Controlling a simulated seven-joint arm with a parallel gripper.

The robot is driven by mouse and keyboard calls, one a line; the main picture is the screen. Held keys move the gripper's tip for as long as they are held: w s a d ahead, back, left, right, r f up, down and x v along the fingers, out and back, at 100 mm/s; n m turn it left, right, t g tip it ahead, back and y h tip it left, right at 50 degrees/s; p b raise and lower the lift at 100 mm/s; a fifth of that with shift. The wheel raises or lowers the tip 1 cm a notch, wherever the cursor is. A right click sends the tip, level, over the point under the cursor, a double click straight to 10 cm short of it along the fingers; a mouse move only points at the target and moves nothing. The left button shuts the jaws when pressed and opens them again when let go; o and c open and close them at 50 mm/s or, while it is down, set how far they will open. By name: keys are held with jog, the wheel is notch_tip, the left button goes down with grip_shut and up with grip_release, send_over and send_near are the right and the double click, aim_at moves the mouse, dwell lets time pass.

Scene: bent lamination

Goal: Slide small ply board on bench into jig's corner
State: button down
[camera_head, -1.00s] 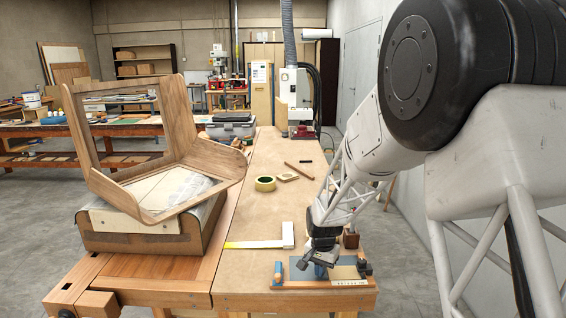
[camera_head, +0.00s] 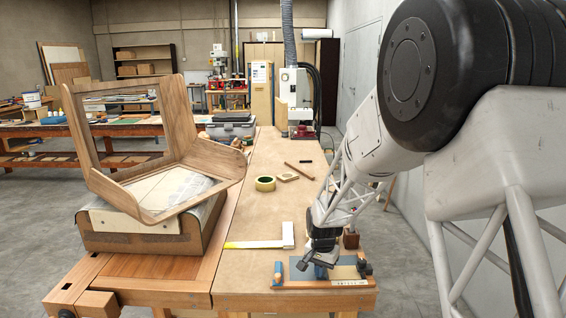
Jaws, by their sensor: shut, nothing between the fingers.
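The jig (camera_head: 352,283) lies flat near the bench's front right edge. It has a wooden base with a pale label strip along its front, a blue-grey surface, a blue-and-wood piece at its left end and a dark fitting at its right end. My gripper (camera_head: 319,272) points down over the jig's left-middle part, shut, with its tips low at the surface. I cannot clearly tell the small ply board from the jig's surface; a flat tan area beside the tips may be part of it. My gripper hides some of this area.
A bent-wood frame on a box stands left. The bench's front middle is clear.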

jog(key=shift+d, duration=0.25)
dwell(0.4)
jog(key=shift+d, duration=0.9)
jog(key=shift+a, duration=0.1)
jog(key=shift+a, duration=0.5)
jog(key=shift+r, duration=0.1)
jog(key=shift+r, duration=3.4)
jog(key=shift+r, duration=0.1)
